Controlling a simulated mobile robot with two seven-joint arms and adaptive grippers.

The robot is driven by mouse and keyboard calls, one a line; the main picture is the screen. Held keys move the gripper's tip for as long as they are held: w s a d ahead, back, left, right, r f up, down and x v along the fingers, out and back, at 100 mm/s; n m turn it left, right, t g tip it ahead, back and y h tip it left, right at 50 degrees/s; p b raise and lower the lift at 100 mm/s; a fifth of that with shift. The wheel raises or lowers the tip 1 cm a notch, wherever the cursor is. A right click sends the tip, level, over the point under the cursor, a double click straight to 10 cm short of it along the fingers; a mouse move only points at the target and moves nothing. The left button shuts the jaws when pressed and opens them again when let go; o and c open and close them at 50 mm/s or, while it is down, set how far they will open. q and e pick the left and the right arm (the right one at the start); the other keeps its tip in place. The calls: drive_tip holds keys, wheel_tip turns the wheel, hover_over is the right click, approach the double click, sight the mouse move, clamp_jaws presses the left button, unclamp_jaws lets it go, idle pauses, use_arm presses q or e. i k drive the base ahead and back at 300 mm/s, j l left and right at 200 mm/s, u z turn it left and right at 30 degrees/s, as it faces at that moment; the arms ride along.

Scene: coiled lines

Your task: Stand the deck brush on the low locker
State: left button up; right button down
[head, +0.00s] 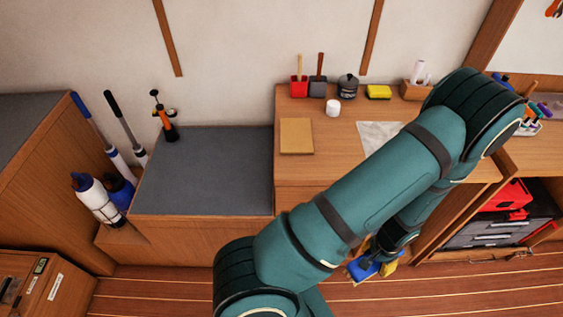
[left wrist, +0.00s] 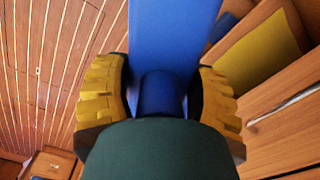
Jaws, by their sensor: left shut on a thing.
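My left gripper (head: 378,264) is low in front of the wooden counter, partly hidden by my own arm in the head view. In the left wrist view its yellow-padded fingers (left wrist: 160,95) are shut on a blue thing, apparently the deck brush (left wrist: 172,38). This has a broad flat blue part and a round blue part between the pads. In the head view only a small blue piece of it (head: 361,269) shows; its bristles cannot be made out. The low locker (head: 205,170) has a bare grey top and stands left of the counter, apart from the gripper. My right gripper is out of view.
A black and orange pump (head: 165,116) stands at the locker's back left corner. Bottles (head: 98,200) and poles (head: 122,125) stand left of it. The counter (head: 300,170) holds a tan pad, pots and a yellow sponge. Open shelves with a toolbox (head: 505,200) are at right.

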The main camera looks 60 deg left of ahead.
sight(212, 172)
drive_tip(key=k+j, duration=0.25)
drive_tip(key=j, duration=0.2)
drive_tip(key=k+j, duration=0.25)
drive_tip(key=j, duration=0.15)
drive_tip(key=k+j, duration=0.25)
drive_tip(key=j, duration=0.2)
drive_tip(key=k+j, duration=0.2)
drive_tip(key=j, duration=0.2)
drive_tip(key=k+j, duration=0.25)
drive_tip(key=j, duration=0.2)
